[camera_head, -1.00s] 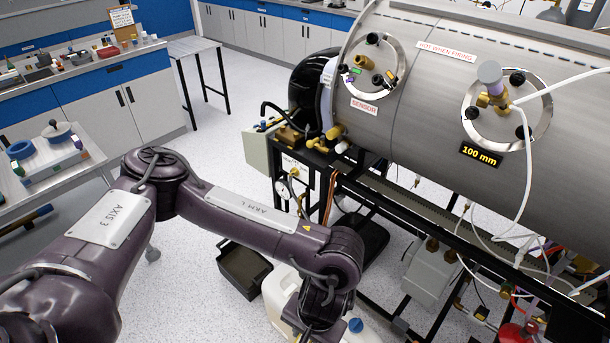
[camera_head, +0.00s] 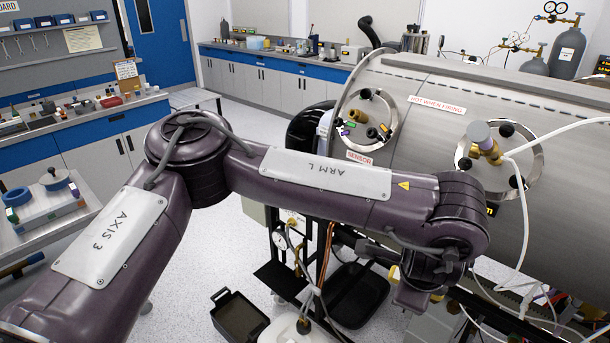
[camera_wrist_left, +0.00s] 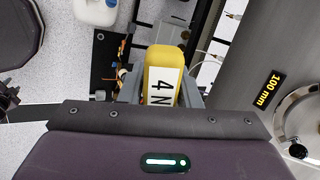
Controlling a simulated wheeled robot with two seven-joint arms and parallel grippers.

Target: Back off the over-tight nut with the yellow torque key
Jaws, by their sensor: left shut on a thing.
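The yellow torque key (camera_wrist_left: 164,75) shows in the left wrist view, with a white label reading "4 N", the rest of the label cut off. My left gripper (camera_wrist_left: 162,90) is shut on it, with grey fingers on either side. The sensor port (camera_head: 365,122) carries brass and coloured fittings. The right port (camera_head: 488,155) carries a brass fitting. I cannot tell which nut is over-tight. My right gripper is out of view.
A white cable (camera_head: 525,220) hangs in front of the chamber's right port. A pressure gauge (camera_head: 280,239) and pipes stand below the chamber's left end. A black bin (camera_head: 240,316) sits on the floor.

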